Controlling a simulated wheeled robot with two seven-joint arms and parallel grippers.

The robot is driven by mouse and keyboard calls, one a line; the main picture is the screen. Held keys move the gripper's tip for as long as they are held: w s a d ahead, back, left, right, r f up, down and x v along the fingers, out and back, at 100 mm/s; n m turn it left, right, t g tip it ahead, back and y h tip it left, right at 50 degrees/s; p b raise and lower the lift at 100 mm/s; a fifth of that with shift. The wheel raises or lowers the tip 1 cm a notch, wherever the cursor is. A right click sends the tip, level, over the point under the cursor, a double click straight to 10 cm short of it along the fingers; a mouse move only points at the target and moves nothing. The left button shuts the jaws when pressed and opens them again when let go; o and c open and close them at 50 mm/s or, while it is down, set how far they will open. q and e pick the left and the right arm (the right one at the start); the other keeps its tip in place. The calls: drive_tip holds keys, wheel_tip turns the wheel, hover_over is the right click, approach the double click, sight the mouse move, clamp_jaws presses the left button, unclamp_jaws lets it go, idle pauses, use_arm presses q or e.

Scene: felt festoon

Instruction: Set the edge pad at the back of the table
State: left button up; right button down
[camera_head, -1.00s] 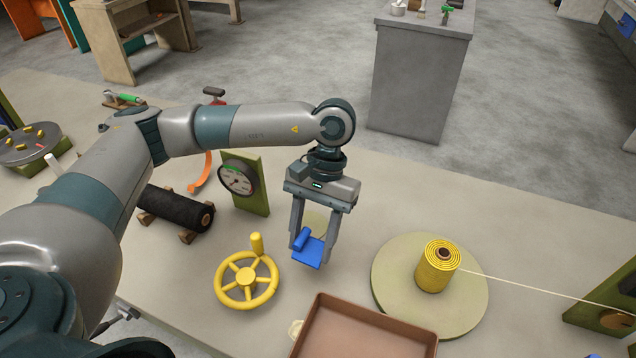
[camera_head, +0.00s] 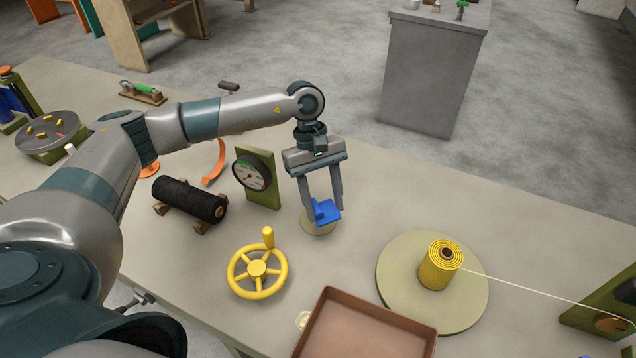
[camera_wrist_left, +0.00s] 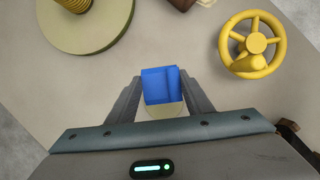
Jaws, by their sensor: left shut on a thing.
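The edge pad, a small blue block with a raised part (camera_head: 326,211), is between the fingers of my left gripper (camera_head: 323,212), which is shut on it. It also shows in the left wrist view (camera_wrist_left: 160,86), held between both fingertips. In the head view the pad is over a round pale disc (camera_head: 319,227) on the table (camera_head: 500,205); I cannot tell whether the two touch. Part of the disc is hidden by the pad. My right gripper is not in view.
A gauge on a green board (camera_head: 262,180) and a black roll (camera_head: 190,198) stand left of the gripper. A yellow handwheel (camera_head: 257,268), a brown tray (camera_head: 325,330) and a yellow spool (camera_head: 438,266) on a round base are nearer. The table's back right is clear.

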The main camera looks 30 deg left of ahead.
use_arm(q)
drive_tip(key=w+a+n, duration=0.2)
drive_tip(key=w+a+n+t, duration=0.1)
drive_tip(key=shift+w+a+f+n+h, duration=0.1)
drive_tip(key=shift+f+n+h, duration=0.2)
drive_tip(key=shift+h, duration=0.1)
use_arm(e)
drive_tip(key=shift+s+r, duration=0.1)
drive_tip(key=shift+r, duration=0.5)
use_arm(q)
drive_tip(key=shift+f, duration=0.2)
